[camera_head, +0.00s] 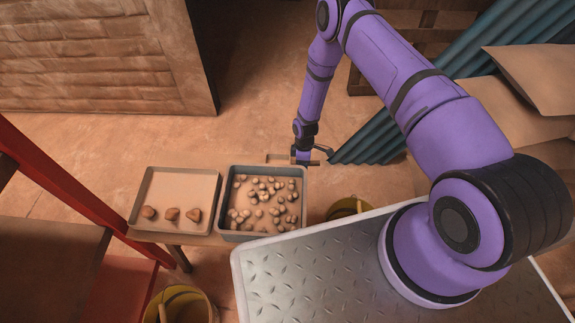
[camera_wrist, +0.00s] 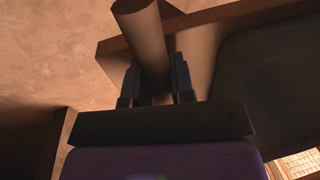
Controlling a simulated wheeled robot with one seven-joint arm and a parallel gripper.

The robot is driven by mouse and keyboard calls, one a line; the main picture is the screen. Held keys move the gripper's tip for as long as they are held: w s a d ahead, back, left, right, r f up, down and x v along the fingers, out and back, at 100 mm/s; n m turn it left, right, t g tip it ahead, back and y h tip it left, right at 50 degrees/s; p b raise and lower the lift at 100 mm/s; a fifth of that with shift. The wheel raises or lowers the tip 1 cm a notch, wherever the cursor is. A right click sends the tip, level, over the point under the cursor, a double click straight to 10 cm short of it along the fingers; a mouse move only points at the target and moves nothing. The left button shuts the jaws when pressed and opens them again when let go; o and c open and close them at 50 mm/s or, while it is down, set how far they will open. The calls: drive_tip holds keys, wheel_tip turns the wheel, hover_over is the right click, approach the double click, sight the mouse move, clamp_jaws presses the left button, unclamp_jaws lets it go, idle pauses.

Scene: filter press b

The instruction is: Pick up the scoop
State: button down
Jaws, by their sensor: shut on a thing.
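My gripper (camera_wrist: 157,85) is shut on a brown round handle in the wrist view, which I take to be the scoop (camera_wrist: 143,35). The handle stands between both fingers and reaches up past them to the top edge. The scoop's bowl does not show in the wrist view. In the head view my gripper (camera_head: 303,158) is just beyond the far edge of the grey tray, small and partly hidden by my own wrist. I cannot make out the scoop clearly there.
The grey tray (camera_head: 226,200) holds many small round lumps. A paler tray (camera_head: 155,183) to its left holds 3 brown lumps. Both rest on a narrow wooden bench (camera_head: 200,240). Buckets (camera_head: 185,292) stand below.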

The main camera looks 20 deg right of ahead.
wheel_tip(320, 180, up, 10)
idle(0.7)
idle(0.5)
